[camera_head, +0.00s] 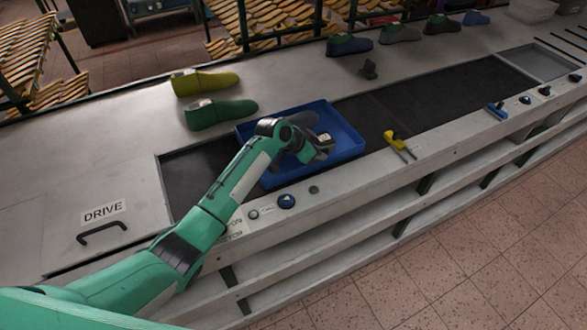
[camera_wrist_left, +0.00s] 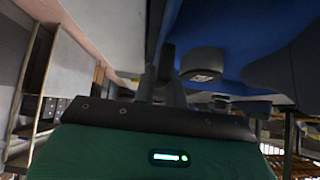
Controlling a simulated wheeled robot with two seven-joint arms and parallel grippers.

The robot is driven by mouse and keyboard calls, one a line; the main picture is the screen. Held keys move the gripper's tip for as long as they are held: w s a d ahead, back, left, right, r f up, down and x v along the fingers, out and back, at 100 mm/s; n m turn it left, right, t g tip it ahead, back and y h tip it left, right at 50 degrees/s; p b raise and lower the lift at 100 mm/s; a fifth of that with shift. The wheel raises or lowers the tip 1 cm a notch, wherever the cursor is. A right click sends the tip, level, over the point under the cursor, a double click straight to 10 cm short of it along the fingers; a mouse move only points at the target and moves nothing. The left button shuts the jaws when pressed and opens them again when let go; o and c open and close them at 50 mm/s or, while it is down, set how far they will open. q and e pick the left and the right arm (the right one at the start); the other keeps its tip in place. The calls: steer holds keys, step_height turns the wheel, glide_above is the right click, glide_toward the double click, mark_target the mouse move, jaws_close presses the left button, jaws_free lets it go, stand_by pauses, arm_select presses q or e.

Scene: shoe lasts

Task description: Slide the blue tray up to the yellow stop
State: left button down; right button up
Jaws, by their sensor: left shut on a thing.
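The blue tray (camera_head: 352,133) lies on the dark belt and holds a dark grey shoe last (camera_head: 325,142) with a pale label. The tray's blue wall (camera_wrist_left: 225,30) and the labelled end of the last (camera_wrist_left: 202,62) show close up in the left wrist view. My left gripper (camera_head: 306,155) is down at the tray's near side, shut on its wall; the arm and hand partly hide the grip. The yellow stop (camera_head: 395,138) stands at the belt's near edge, right of the tray, with a short strip of bare belt between them. My right gripper is out of view.
A yellow last (camera_head: 205,82) and a green last (camera_head: 220,113) lie on the bench left of the tray. Several more lasts (camera_head: 348,45) stand along the back. A blue stop-like piece (camera_head: 496,110) sits farther right. The belt (camera_head: 440,95) beyond the tray is clear.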

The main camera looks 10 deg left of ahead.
arm_select(q)
steer(key=b, duration=0.4)
glide_above(341, 159)
steer(key=shift+w+a, duration=0.25)
steer(key=shift+w+d+r, duration=0.15)
steer(key=shift+w+d, duration=0.2)
steer(key=shift+d, duration=0.2)
steer(key=c, duration=1.4)
jaws_free()
steer(key=shift+c, duration=0.2)
steer(key=shift+a, duration=0.15)
steer(key=shift+s+a+r, duration=0.1)
steer(key=shift+a, duration=0.05)
steer(key=b+v, duration=0.2)
steer(key=v, duration=1.1)
steer(key=shift+s+r+b, duration=0.1)
steer(key=shift+b, duration=0.3)
